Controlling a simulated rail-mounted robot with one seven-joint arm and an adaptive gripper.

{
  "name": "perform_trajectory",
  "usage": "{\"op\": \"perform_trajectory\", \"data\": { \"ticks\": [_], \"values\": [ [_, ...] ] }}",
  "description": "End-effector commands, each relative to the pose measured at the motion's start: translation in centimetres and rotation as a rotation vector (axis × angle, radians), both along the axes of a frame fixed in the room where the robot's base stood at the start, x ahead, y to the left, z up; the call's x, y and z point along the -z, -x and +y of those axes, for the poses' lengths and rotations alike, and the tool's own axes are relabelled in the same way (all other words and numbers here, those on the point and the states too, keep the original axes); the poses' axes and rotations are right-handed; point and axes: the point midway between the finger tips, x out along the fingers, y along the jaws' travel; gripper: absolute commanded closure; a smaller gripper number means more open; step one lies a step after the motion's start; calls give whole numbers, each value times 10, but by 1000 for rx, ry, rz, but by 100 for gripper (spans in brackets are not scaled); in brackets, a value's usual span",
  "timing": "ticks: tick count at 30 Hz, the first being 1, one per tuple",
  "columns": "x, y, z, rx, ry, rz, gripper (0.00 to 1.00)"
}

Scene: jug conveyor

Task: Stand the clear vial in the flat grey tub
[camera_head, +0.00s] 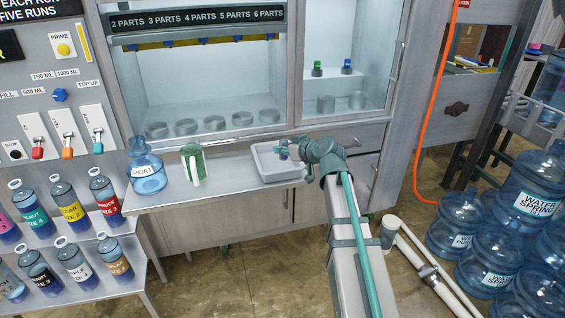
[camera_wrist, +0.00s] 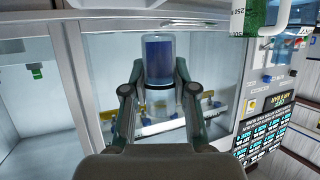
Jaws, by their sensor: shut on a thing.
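The clear vial (camera_wrist: 159,58), with dark blue contents, stands between the two fingers of my gripper (camera_wrist: 159,78) in the wrist view. The fingers are shut on its sides. In the head view my gripper (camera_head: 287,151) is at the right part of the flat grey tub (camera_head: 267,178), over or just above it. The tub lies on the counter's right end. The vial is small and mostly hidden there by my gripper. I cannot tell whether its base touches the tub floor.
A green-marked jug (camera_head: 193,163) stands on the counter (camera_head: 225,187) left of the tub. A blue bottle (camera_head: 147,172) labelled short stands further left. Several labelled bottles (camera_head: 73,208) fill the rack at left. A glazed cabinet (camera_head: 215,92) rises behind the counter.

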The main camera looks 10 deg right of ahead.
Motion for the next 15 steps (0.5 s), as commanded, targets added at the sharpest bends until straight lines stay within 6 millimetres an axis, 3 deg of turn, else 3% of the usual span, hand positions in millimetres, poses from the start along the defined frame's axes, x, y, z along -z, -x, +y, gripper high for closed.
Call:
{"op": "perform_trajectory", "data": {
  "ticks": [1, 6, 15],
  "values": [
    [3, -17, -1, 0, 1, 2, 100],
    [21, -55, 0, 0, 0, 1, 100],
    [65, -86, -1, 1, 0, 0, 100]
  ]
}}
